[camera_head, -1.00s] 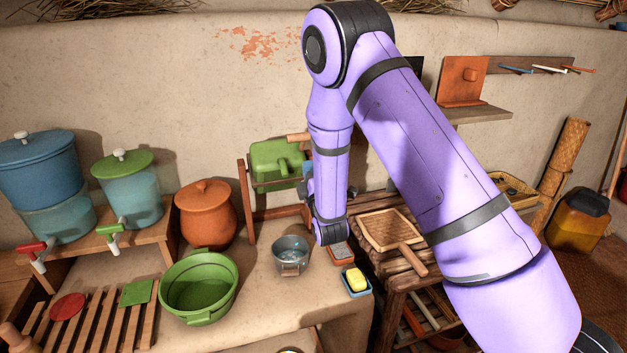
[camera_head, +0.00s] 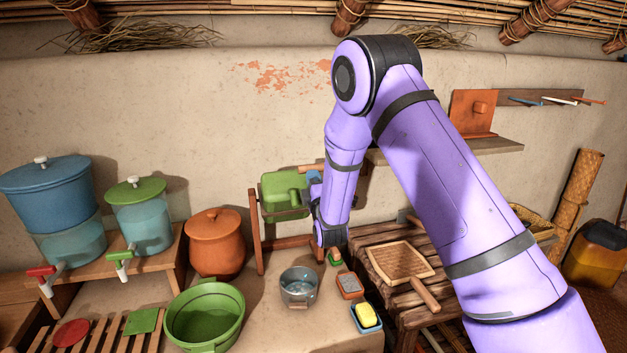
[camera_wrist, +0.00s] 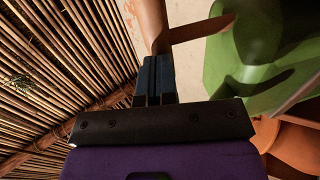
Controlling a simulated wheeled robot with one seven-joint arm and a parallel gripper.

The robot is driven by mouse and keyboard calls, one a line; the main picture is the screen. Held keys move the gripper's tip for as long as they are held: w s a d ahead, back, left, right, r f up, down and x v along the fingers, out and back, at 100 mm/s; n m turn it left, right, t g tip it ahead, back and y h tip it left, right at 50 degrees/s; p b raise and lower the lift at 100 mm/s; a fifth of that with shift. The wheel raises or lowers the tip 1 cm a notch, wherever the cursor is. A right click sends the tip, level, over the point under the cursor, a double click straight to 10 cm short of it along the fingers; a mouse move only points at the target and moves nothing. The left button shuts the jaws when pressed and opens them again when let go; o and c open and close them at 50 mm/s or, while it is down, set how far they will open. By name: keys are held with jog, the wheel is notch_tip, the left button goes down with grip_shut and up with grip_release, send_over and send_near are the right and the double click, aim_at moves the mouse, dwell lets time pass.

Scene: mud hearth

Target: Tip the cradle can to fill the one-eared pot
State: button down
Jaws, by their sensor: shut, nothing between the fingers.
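The cradle can (camera_head: 283,195) is green and sits in a wooden frame against the back wall. It fills the right of the wrist view (camera_wrist: 240,65). The one-eared pot (camera_head: 298,287) is a small grey metal pot on the counter, below and in front of the frame. My gripper (camera_head: 316,178) is just right of the can, partly hidden by my arm. In the wrist view its dark fingers (camera_wrist: 154,65) are together and empty, beside a wooden bar (camera_wrist: 150,22). I cannot tell whether they touch the bar.
A green basin (camera_head: 205,318) and an orange lidded pot (camera_head: 215,245) stand left of the grey pot. A blue dish with a yellow block (camera_head: 367,315) is to its right. A wooden rack with a square scoop (camera_head: 400,262) stands farther right.

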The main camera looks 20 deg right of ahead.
jog(key=w+r+g, duration=0.1)
jog(key=w+g, duration=0.1)
jog(key=w+r+g, duration=0.2)
jog(key=w, duration=0.1)
jog(key=w+r+g, duration=0.1)
jog(key=w+r, duration=0.1)
jog(key=w, duration=0.1)
jog(key=shift+r+g, duration=0.15)
jog(key=shift+g, duration=0.25)
jog(key=shift+w+r, duration=0.15)
jog(key=shift+w, duration=0.8)
jog(key=shift+w+r, duration=0.1)
jog(key=shift+r, duration=0.15)
